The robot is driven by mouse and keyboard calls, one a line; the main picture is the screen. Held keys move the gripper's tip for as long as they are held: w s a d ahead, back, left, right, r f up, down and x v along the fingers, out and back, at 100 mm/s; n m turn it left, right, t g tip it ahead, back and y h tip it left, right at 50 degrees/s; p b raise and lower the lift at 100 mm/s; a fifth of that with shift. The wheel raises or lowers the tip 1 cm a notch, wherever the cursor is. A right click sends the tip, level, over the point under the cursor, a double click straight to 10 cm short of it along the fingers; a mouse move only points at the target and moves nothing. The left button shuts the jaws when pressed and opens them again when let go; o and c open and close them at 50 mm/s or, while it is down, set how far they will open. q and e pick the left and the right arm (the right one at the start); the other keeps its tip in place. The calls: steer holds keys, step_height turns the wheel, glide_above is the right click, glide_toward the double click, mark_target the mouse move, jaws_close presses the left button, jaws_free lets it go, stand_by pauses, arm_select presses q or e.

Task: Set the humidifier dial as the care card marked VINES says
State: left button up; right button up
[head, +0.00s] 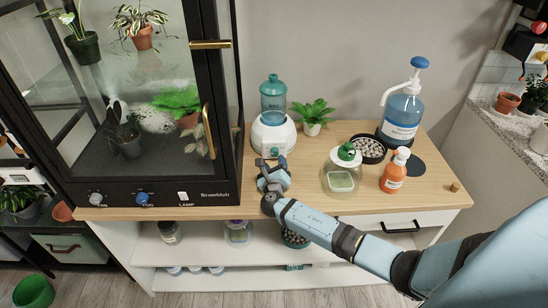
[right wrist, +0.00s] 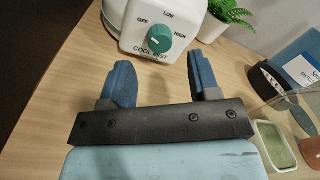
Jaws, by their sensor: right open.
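The humidifier (head: 272,132) has a white base and a teal tank, and stands on the wooden cabinet top beside the glass case. Its teal dial (right wrist: 160,38) shows in the right wrist view on a white panel lettered OFF, LOW, HIGH and COOL MIST. The dial's pale mark seems to lie on its left side, toward OFF. My right gripper (head: 273,168) is in front of the humidifier; in the right wrist view its two blue fingers (right wrist: 160,75) are apart, empty, and short of the dial. No card marked VINES is visible. My left gripper is out of view.
A glass jar with a green lid (head: 342,169), an orange spray bottle (head: 394,172), a bowl of pebbles (head: 369,149) and a blue pump bottle (head: 402,112) stand right of my right gripper. A small plant (head: 313,115) is behind. The glass case (head: 226,100) bounds the left.

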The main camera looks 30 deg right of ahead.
mark_target(274, 154)
steer(key=shift+x, duration=2.35)
steer(key=c, duration=0.9)
